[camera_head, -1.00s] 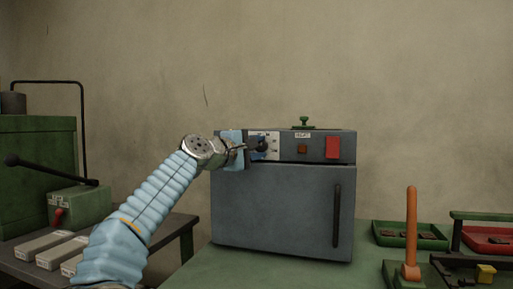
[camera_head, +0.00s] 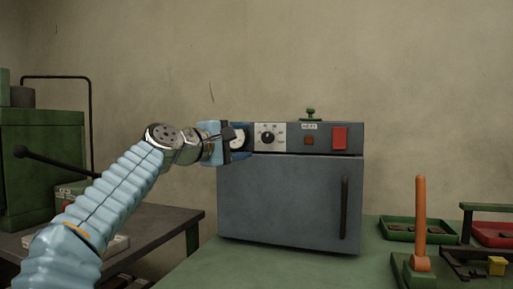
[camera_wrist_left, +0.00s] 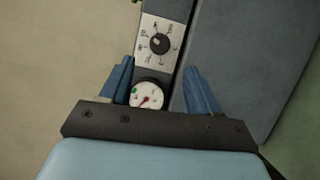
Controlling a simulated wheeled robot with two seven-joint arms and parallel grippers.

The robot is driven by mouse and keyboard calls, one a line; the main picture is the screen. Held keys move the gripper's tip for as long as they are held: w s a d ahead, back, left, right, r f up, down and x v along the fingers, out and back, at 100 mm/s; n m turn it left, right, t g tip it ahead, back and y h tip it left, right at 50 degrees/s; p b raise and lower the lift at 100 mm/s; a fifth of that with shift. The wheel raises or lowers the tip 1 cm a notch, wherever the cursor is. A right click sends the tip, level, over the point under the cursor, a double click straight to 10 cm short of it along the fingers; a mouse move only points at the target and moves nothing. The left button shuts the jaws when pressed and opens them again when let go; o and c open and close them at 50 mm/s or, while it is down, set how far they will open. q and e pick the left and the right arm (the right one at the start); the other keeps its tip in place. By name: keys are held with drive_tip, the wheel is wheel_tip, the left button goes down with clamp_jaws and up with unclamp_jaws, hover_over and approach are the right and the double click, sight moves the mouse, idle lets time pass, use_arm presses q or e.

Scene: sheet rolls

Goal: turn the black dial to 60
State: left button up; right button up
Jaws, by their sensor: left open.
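The black dial (camera_head: 267,138) sits on a white scale plate on the oven's upper front panel, and it also shows in the left wrist view (camera_wrist_left: 160,44). Its scale figures are too small to read surely. My left gripper (camera_head: 241,143) is left of the dial, in front of the round white gauge. In the left wrist view the blue fingers of the left gripper (camera_wrist_left: 158,66) are spread apart with nothing held between them. The dial lies beyond the fingertips, clear of them. My right gripper is not in view.
The grey oven (camera_head: 285,200) has a dark upright handle (camera_head: 344,208), a red switch (camera_head: 340,138) and a small orange lamp (camera_head: 309,141). The white gauge (camera_wrist_left: 147,95) has a red needle. An orange post (camera_head: 420,220) and green tray (camera_head: 400,235) stand right of the oven.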

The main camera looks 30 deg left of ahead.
use_arm(q)
drive_tip(key=s, duration=0.5)
drive_tip(key=shift+s+a+b, duration=0.1)
drive_tip(key=shift+a+b, duration=0.25)
drive_tip(key=shift+a, duration=0.05)
drive_tip(key=shift+f, duration=0.1)
